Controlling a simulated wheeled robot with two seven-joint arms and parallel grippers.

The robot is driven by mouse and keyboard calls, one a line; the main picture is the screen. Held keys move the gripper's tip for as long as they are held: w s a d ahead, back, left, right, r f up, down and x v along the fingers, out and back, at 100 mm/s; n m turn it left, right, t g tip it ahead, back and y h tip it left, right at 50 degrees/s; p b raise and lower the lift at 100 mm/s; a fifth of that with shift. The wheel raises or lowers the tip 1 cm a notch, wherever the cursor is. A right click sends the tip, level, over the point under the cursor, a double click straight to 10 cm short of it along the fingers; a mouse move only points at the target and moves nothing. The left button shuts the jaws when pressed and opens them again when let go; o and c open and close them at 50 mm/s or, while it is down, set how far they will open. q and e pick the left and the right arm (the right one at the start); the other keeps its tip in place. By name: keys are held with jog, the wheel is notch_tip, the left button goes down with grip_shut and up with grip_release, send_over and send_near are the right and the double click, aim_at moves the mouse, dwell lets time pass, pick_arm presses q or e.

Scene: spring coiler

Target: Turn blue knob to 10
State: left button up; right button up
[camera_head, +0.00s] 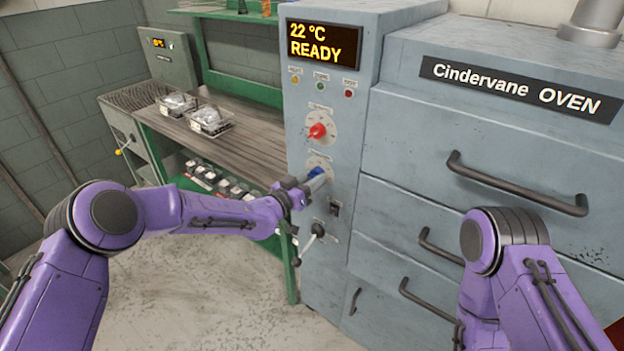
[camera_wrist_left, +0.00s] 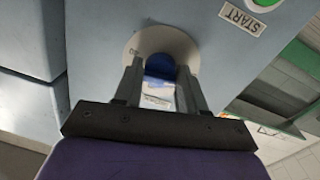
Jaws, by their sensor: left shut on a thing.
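The blue knob (camera_head: 316,173) sits on a pale round dial on the grey oven control panel (camera_head: 312,235), below a red knob (camera_head: 317,131). My left gripper (camera_head: 308,181) reaches in from the left and is shut on the blue knob. In the left wrist view the two fingers (camera_wrist_left: 160,85) stand on either side of the blue knob (camera_wrist_left: 159,66), in front of its round dial (camera_wrist_left: 135,45). Most dial numbers are hidden or too small to read. My right gripper is not in view; only my right arm shows at the lower right.
The display (camera_head: 318,44) reads 22 °C READY. A small switch (camera_head: 335,209) and a lever (camera_head: 311,240) sit below the knob. The oven drawers with dark handles (camera_head: 515,184) are at right. A green bench (camera_head: 250,140) with clear-covered items stands at left.

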pick_arm(q)
jog(key=m+b, duration=0.9)
jog(key=b, duration=0.1)
jog(key=shift+r+y, duration=0.1)
jog(key=shift+y, duration=0.3)
jog(key=shift+r+m+b, duration=0.1)
jog(key=shift+m+b, duration=0.2)
jog(key=o, duration=1)
